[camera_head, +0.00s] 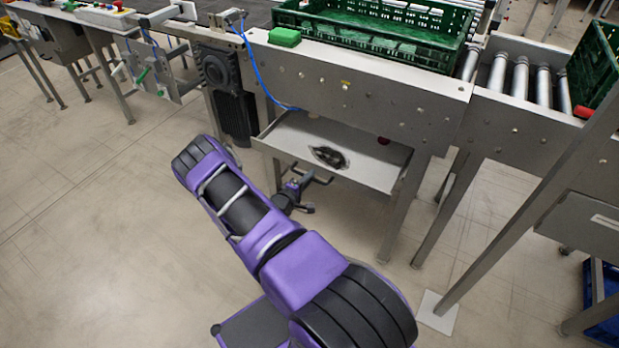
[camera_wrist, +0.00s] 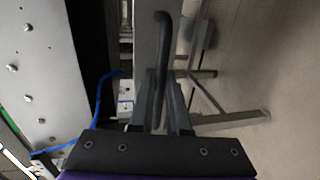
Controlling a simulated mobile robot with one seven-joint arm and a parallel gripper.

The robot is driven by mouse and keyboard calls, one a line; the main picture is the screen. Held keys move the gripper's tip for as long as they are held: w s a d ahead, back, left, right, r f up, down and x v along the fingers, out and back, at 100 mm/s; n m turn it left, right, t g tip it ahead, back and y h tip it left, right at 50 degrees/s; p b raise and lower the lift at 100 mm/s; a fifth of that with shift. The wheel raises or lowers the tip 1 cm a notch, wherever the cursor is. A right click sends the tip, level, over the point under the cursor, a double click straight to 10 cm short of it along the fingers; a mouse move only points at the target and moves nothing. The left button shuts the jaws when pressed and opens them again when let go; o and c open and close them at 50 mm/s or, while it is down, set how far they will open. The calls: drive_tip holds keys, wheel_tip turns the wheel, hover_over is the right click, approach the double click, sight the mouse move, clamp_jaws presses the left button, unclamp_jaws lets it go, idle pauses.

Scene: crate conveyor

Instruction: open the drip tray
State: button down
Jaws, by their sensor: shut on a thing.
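The drip tray (camera_head: 369,174) is a shallow grey metal tray under the conveyor. It stands out from beneath the side panel, and its inner floor shows. A dark patch or object (camera_head: 328,156) lies in it; I cannot tell which. My gripper (camera_head: 302,183) is at the tray's front edge, shut on the dark bar handle (camera_wrist: 161,50). In the wrist view my gripper (camera_wrist: 166,108) has its fingers closed around the handle's near part, beside the tray's grey front (camera_wrist: 144,32). My arm reaches in from below; the handle's other end shows just right of the gripper in the head view.
A green crate (camera_head: 440,55) sits on the conveyor above, with a small green box (camera_head: 284,37) at its left. A dark motor (camera_head: 228,90) and a blue cable (camera_head: 262,80) hang left of the tray. Conveyor legs (camera_head: 404,215) stand at the right. The floor in front is clear.

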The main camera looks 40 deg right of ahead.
idle(0.6)
drive_tip(key=f+p+v, duration=0.2)
drive_tip(key=v, duration=1)
drive_tip(key=shift+s+a+f, duration=0.15)
drive_tip(key=shift+a+f, duration=0.15)
drive_tip(key=c, duration=0.9)
unclamp_jaws()
drive_tip(key=p+v, duration=0.1)
drive_tip(key=v, duration=1.6)
drive_tip(key=shift+s+a, duration=0.15)
